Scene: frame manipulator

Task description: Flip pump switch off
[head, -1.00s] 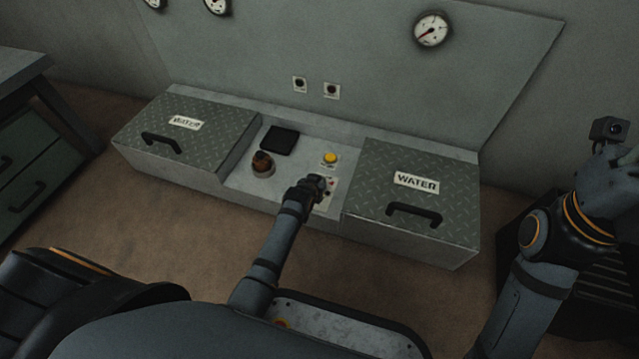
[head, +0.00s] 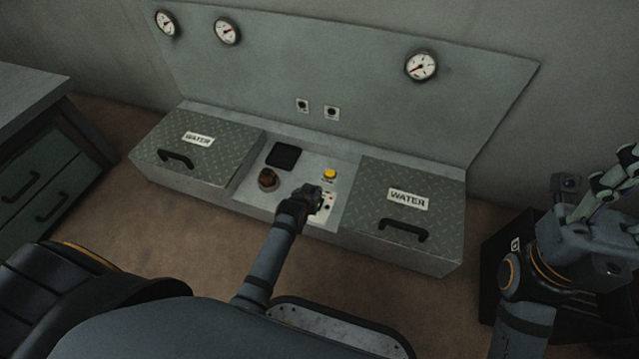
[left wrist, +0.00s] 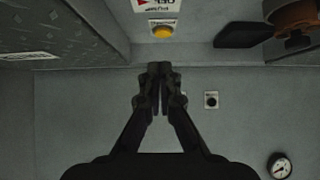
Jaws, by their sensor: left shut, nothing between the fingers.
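A white switch plate (head: 327,205) with small red marks lies on the console's recessed middle panel. My left gripper (head: 314,200) is over its left part and hides some of it. The switch lever and its position cannot be made out. A yellow button (head: 330,174) sits just behind the plate. In the left wrist view, part of a white label (left wrist: 156,5) with upside-down lettering and the yellow button (left wrist: 163,31) show at the top. There my left gripper (left wrist: 160,70) is shut and empty, its tips apart from the button in the picture. My right gripper (head: 612,185) is at the right edge, partly cut off.
Two raised lids marked WATER flank the panel, one left (head: 197,150) and one right (head: 408,195), each with a black handle. A brown knob (head: 268,178) and a black square pad (head: 284,156) lie left of the button. Gauges (head: 421,65) are on the backboard.

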